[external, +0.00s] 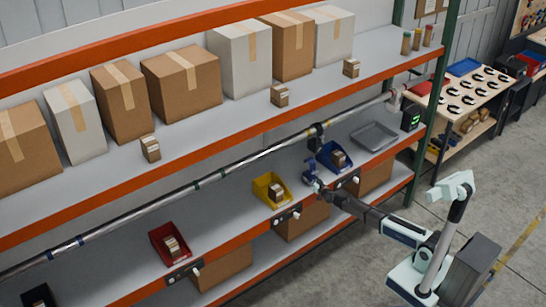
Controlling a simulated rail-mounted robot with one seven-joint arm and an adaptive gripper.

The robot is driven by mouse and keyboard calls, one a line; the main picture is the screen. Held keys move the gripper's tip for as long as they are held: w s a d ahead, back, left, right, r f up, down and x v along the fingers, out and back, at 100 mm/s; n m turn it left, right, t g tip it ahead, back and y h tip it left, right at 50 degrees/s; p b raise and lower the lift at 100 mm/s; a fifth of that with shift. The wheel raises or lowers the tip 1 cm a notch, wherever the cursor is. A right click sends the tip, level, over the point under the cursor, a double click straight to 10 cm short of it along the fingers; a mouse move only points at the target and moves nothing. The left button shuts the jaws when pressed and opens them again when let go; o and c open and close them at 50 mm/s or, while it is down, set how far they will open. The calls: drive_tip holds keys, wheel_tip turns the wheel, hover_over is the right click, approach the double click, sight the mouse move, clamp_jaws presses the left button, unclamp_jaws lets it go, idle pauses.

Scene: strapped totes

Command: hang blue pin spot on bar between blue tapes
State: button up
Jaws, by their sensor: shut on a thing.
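A long silver bar (240,162) runs along the front of the rack, between the two orange-edged shelves. It carries dark bands, including a bluish one (80,241) toward the left and a greenish one (195,186) nearer the middle. My gripper (312,180) is at the lower shelf edge, below the bar and between the yellow and blue bins. It is shut on a small blue thing (309,169), apparently the blue pin spot, which stands up from the fingers, apart from the bar. The fingertips are too small to see clearly. A dark fixture (316,130) sits on the bar above.
A yellow bin (261,190), blue bin (342,163), red bin (157,240) and grey tray (388,133) stand on the lower shelf. Cartons (181,78) fill the upper shelf. A green rack post (432,105) stands at right. The floor in front is open.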

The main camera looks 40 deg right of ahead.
drive_tip(key=shift+r+p, duration=1.15)
drive_tip(key=shift+r, duration=0.3)
drive_tip(key=s+a, duration=0.1)
drive_tip(key=s, duration=1.3)
drive_tip(key=shift+a, duration=0.25)
idle(0.6)
